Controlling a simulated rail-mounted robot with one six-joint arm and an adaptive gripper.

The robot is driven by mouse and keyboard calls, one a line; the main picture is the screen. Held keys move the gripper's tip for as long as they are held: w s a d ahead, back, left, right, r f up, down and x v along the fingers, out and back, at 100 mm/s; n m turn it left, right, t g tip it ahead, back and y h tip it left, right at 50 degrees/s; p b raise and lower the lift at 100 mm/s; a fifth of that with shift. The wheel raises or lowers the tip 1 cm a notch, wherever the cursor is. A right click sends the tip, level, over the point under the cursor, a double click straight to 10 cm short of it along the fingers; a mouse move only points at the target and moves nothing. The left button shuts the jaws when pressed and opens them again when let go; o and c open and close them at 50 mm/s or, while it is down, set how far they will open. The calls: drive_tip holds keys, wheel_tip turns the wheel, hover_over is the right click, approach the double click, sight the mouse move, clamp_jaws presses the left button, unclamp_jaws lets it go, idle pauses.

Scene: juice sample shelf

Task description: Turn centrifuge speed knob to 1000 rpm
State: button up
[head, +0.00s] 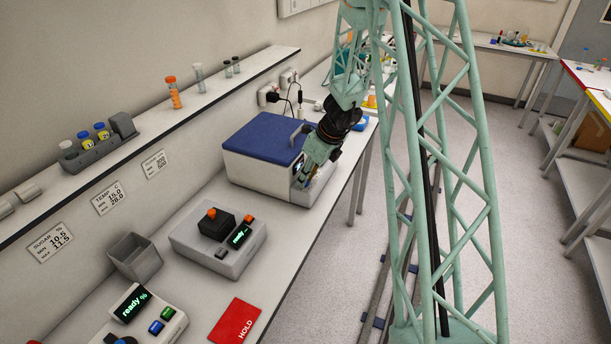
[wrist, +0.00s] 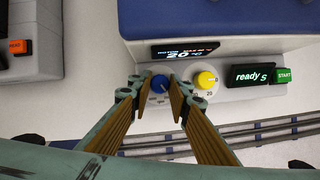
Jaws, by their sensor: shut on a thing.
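The centrifuge (head: 250,172) is a white box with a blue lid (head: 265,138); it stands at the far end of the bench. In the wrist view its front panel carries a blue knob (wrist: 160,84) and a yellow knob (wrist: 206,79). My gripper (wrist: 160,92) is shut on the blue knob, with one finger on each side. It also shows at the centrifuge front in the head view (head: 302,182). The scale around the blue knob is mostly hidden by my fingers.
Right of the yellow knob are a "ready s" display (wrist: 250,75) and a green START button (wrist: 285,76). A grey device with orange parts (head: 222,240) stands nearer on the bench. A red HOLD card (head: 235,322) lies by the bench edge. Tubes stand on the wall shelf.

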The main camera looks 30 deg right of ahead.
drive_tip(key=n+p, duration=0.1)
drive_tip(key=n, duration=0.1)
drive_tip(key=n+g+y+p, duration=0.1)
drive_tip(key=n+p, duration=0.1)
drive_tip(key=n, duration=0.1)
drive_tip(key=shift+w+d+n+y, duration=0.1)
drive_tip(key=shift+d+n+y, duration=0.05)
drive_tip(key=shift+n+y, duration=0.15)
drive_tip(key=n+g, duration=0.1)
drive_tip(key=n, duration=0.2)
drive_tip(key=n+g+y, duration=0.1)
drive_tip(key=n, duration=0.1)
drive_tip(key=shift+w+n+p, duration=0.1)
drive_tip(key=shift+n+p, duration=0.2)
drive_tip(key=shift+n, duration=0.1)
drive_tip(key=shift+g, duration=0.3)
drive_tip(key=o, duration=0.8)
